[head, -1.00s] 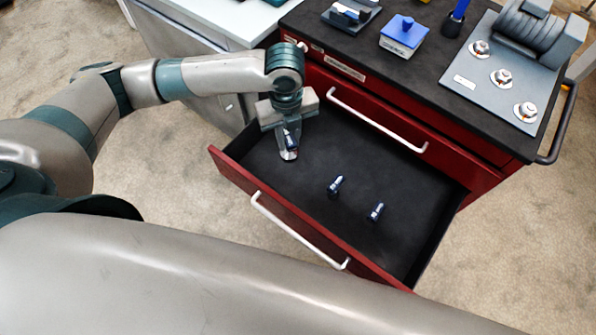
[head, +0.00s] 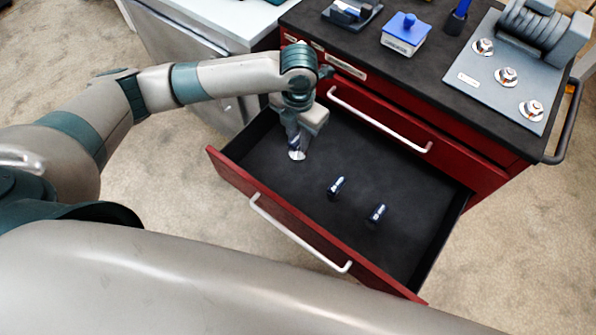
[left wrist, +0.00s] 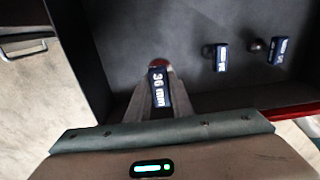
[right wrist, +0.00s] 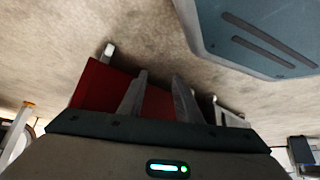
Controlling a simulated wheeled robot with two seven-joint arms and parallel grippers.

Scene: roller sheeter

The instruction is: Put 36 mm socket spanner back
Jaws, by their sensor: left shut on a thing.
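The 36 mm socket spanner (left wrist: 160,90) has a dark blue body with a white "36 mm" label. In the left wrist view it sits between the fingers of my left gripper (left wrist: 161,78), which is shut on it. In the head view my left gripper (head: 295,148) points down into the left part of the open drawer (head: 280,228), with the spanner largely hidden by the fingers. I cannot tell if the spanner touches the drawer floor. My right gripper (right wrist: 160,82) is open and empty, away from the drawer floor.
Two similar dark blue sockets (head: 336,187) and (head: 378,213) lie in the drawer, right of the left gripper. The drawer floor between is bare. The red cabinet's black top (head: 440,78) holds a blue-lidded box (head: 404,35) and a grey fixture (head: 510,70).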

